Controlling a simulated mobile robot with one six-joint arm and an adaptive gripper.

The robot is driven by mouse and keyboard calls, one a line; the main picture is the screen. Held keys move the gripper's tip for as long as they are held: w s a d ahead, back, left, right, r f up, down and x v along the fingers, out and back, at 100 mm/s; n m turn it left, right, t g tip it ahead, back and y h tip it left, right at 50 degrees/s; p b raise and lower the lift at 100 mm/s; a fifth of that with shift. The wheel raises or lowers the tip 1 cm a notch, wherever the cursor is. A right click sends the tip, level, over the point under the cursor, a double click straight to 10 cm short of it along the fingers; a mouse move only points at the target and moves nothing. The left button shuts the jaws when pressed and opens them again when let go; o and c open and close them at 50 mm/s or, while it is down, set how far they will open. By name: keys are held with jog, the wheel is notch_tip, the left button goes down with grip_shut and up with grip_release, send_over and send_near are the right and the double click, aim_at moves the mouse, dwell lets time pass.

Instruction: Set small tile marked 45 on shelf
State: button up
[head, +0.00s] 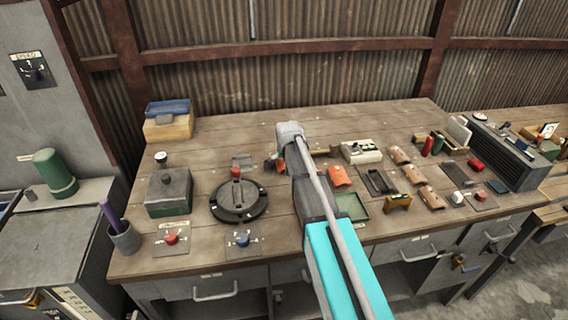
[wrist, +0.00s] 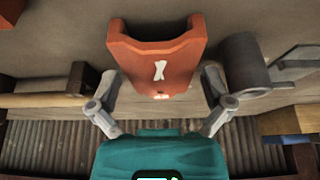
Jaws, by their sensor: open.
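My gripper (wrist: 160,84) is open in the wrist view, with one finger on each side of the near end of an orange-red curved piece (wrist: 157,60). The piece bears pale marks, which I cannot read as a number. I cannot tell whether the fingers touch it. In the head view my gripper (head: 275,163) is low over the bench, left of my arm's end and partly hidden. An orange curved piece (head: 340,175) lies right of my arm, and several tan-orange curved tiles (head: 413,174) lie further right. No number 45 is legible. I cannot identify the shelf for certain.
The wooden bench (head: 215,140) is crowded. A black round fixture (head: 238,202) and a green-grey box (head: 168,192) stand left of my arm. A large grey unit (head: 505,152) stands at the right. A grey tube (wrist: 245,62) is right of the curved piece. The bench's back left is mostly clear.

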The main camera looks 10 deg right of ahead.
jog(key=c, duration=1)
jog(key=shift+c, duration=0.2)
notch_tip(320, 180, up, 3)
jog(key=p, duration=0.3)
jog(key=shift+r, duration=0.2)
jog(key=s+a+r+p, duration=0.3)
jog(key=s+r+p, duration=0.6)
jog(key=s, duration=0.4)
jog(key=shift+s+a+r+p, duration=0.25)
jog(key=shift+s+r+p, duration=0.05)
jog(key=shift+p, duration=0.2)
